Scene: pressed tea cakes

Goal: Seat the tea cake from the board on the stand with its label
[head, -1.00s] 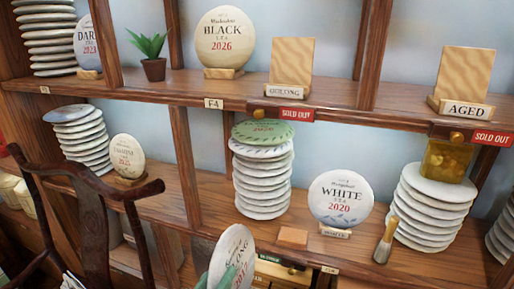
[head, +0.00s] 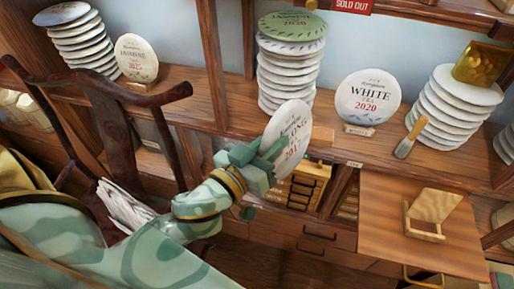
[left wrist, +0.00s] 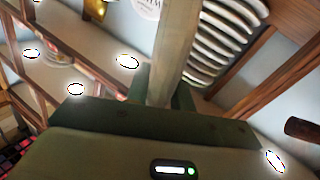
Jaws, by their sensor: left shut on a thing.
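My left gripper (head: 268,158) is shut on a round white tea cake (head: 291,137). Its label appears to read OOLONG 2017, partly hidden by the fingers. The cake is held upright, tilted a little, in front of the lower shelf edge. In the left wrist view the cake (left wrist: 176,48) shows edge-on as a pale slab between the green fingers. The pull-out board (head: 385,225) at right bears an empty wooden stand (head: 432,214); no label is readable on it. The upper shelf's stands are out of view now. My right gripper is not in view.
On the lower shelf stand a JASMINE cake (head: 137,58), a WHITE 2020 cake (head: 368,97), cake stacks (head: 288,75) and a brush (head: 410,138). A dark chair (head: 110,95) stands at left. A SOLD OUT tag (head: 352,5) hangs at the top.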

